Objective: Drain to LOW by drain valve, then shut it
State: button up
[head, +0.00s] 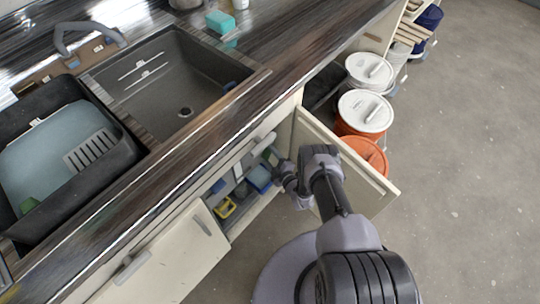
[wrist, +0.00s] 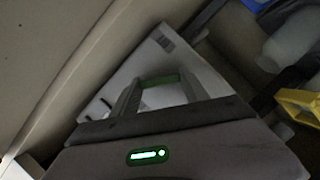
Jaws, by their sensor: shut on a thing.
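My gripper (head: 281,167) reaches into the open cupboard under the sink. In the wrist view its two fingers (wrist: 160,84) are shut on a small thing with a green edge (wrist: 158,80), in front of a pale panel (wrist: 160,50). I cannot tell for sure whether this is the drain valve. The left basin (head: 125,172) is dark and holds a pale blue-grey surface (head: 45,150). The right basin (head: 215,70) has two white lines on it and a round drain (head: 185,112) in its floor. I see no readable LOW mark.
The cupboard door (head: 345,165) stands open right beside my arm. A yellow container (head: 225,207) and a blue item (head: 259,178) sit inside. White-lidded buckets (head: 365,110) and an orange bucket (head: 366,155) stand beyond the door. The floor at right is clear.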

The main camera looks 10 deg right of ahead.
jog(key=m+g+y+b, duration=0.1)
jog(key=m, duration=0.1)
jog(key=m+g+y+b, duration=0.1)
jog(key=m, duration=0.2)
jog(key=m+g+y+b, duration=0.1)
jog(key=m+g, duration=0.1)
jog(key=shift+w+d+r+m, duration=0.1)
jog(key=shift+w+d+m, duration=0.1)
jog(key=shift+d+m, duration=0.1)
dwell(0.7)
jog(key=o, duration=1.4)
jog(key=shift+a, duration=0.1)
